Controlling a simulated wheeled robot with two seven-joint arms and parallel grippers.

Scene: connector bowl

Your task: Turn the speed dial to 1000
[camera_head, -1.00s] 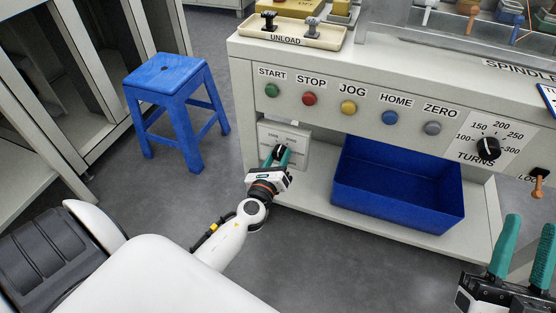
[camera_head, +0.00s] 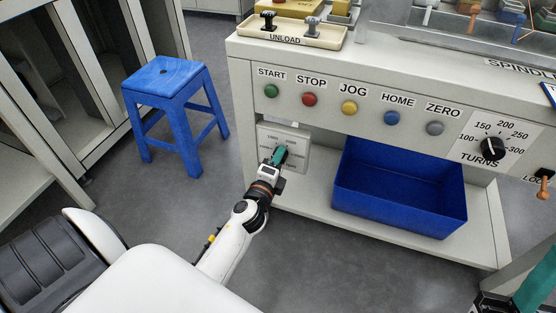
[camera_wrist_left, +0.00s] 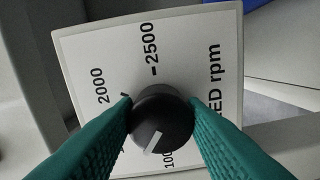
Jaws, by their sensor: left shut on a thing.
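The speed dial's round black knob (camera_wrist_left: 165,105) shows in the left wrist view, with a white pointer line toward the bottom, slightly left. Its white label plate reads 2000, 2500 and "rpm"; a label starting with 100 is partly hidden just right of the pointer's end. In the head view the dial plate (camera_head: 298,150) is on the machine's lower front. My left gripper (camera_wrist_left: 160,108) is shut on the knob, one teal finger on each side; in the head view it hides the knob. My right gripper (camera_head: 528,295) is cut off at the lower right corner.
A blue bin (camera_head: 400,190) sits on the lower shelf right of the dial plate. A row of coloured buttons (camera_head: 350,108) and the TURNS dial (camera_head: 492,149) are above. A blue stool (camera_head: 173,105) stands to the left. Grey floor is free in front.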

